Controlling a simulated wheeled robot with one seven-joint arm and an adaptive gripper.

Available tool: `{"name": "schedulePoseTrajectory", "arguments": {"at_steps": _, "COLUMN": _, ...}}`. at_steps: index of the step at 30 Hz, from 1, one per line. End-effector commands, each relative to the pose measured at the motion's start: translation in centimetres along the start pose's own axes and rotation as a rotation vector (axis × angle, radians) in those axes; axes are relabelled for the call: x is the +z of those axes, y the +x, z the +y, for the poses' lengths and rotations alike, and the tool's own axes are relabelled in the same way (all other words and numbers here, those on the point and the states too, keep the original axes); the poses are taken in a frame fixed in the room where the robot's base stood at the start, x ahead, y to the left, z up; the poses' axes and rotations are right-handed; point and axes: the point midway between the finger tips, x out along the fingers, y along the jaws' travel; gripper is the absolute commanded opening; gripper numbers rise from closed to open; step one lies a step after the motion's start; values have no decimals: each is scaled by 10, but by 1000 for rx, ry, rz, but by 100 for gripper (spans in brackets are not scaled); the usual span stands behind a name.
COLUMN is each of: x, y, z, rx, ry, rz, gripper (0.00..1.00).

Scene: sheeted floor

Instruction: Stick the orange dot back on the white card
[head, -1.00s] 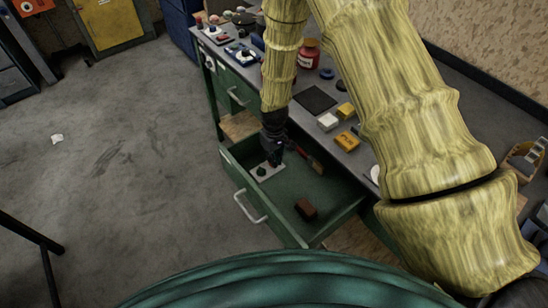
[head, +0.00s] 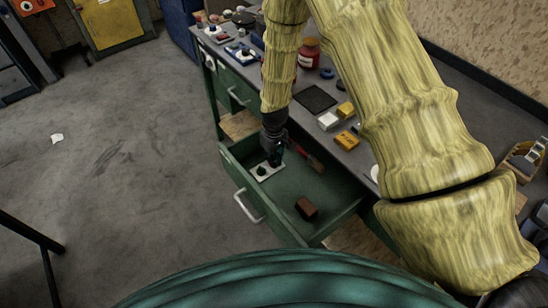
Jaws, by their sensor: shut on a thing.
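My gripper (head: 274,153) is black and points down into the open green drawer (head: 322,187). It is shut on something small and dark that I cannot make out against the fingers. Just below it, a small white plate or card (head: 275,174) lies on the drawer floor at its left end, with a dark round piece (head: 263,171) on it. The fingertips overlap this card in the picture; I cannot tell whether they touch it. I cannot pick out an orange dot; the gripper may hide it.
A brown block (head: 306,208) and a red-handled tool (head: 307,157) lie in the drawer. The grey bench top above holds a black mat (head: 316,98), a white block (head: 328,121), yellow blocks (head: 346,140) and a red jar (head: 309,53). The floor at left is mostly clear.

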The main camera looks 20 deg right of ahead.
Motion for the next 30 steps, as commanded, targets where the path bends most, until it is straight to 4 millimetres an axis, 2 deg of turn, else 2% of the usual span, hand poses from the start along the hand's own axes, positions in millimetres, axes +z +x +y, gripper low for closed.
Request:
{"name": "schedulePoseTrajectory", "arguments": {"at_steps": 8, "x": 0, "y": 2, "z": 0, "rx": 0, "ry": 0, "rz": 0, "gripper": 0}}
{"name": "schedulePoseTrajectory", "arguments": {"at_steps": 9, "x": 0, "y": 2, "z": 0, "rx": 0, "ry": 0, "rz": 0, "gripper": 13}}
{"name": "schedulePoseTrajectory", "arguments": {"at_steps": 12, "x": 0, "y": 2, "z": 0, "rx": 0, "ry": 0, "rz": 0, "gripper": 31}}
{"name": "schedulePoseTrajectory", "arguments": {"at_steps": 23, "x": 0, "y": 0, "z": 0, "rx": 0, "ry": 0, "rz": 0, "gripper": 31}}
{"name": "schedulePoseTrajectory", "arguments": {"at_steps": 30, "x": -1, "y": -23, "z": 0, "rx": 1, "ry": 0, "rz": 2, "gripper": 31}}
